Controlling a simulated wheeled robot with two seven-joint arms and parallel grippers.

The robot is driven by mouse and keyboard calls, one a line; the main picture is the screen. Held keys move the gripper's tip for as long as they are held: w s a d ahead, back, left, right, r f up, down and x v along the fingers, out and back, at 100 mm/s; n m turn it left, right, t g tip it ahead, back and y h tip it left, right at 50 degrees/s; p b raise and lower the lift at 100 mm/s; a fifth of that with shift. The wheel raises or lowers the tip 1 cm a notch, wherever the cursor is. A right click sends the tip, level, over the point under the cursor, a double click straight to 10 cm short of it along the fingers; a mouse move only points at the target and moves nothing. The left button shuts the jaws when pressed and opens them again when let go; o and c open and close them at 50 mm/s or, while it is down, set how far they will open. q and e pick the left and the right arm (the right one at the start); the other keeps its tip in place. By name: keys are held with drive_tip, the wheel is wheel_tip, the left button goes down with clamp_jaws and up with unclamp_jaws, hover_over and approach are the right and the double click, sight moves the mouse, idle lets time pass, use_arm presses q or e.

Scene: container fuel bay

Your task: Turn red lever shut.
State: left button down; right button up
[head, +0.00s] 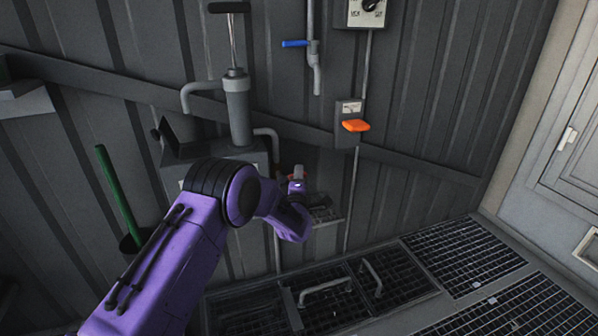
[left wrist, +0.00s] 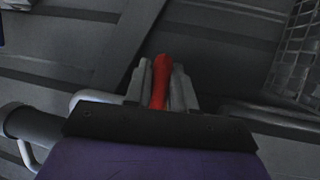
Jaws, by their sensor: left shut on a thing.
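The red lever (left wrist: 160,78) stands between the two grey fingers of my left gripper (left wrist: 160,92) in the left wrist view. The fingers are shut on it, one on each side, and its rounded red end shows between them. In the head view my purple left arm reaches in from the lower left, and my left gripper (head: 298,184) is at the wall, low and right of the grey pump. Only a small bit of red shows there, and my wrist hides most of the lever. My right gripper is not in view.
A grey hand pump (head: 237,112) stands just left of my gripper. A blue-handled tap (head: 295,43) and an orange switch handle (head: 356,125) are on the wall above. A green handle (head: 118,195) leans at left. Metal grates (head: 465,255) lie below right.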

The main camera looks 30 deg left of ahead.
use_arm(q)
drive_tip(key=shift+s+a+f, duration=0.1)
drive_tip(key=shift+a+f, duration=0.05)
drive_tip(key=shift+f, duration=0.05)
idle(0.3)
drive_tip(key=c, duration=1.3)
unclamp_jaws()
drive_tip(key=shift+s+r, duration=0.1)
drive_tip(key=shift+d, duration=0.25)
drive_tip(key=p+v, duration=0.2)
drive_tip(key=v, duration=0.8)
drive_tip(key=shift+s+a, duration=0.1)
drive_tip(key=shift+s, duration=0.1)
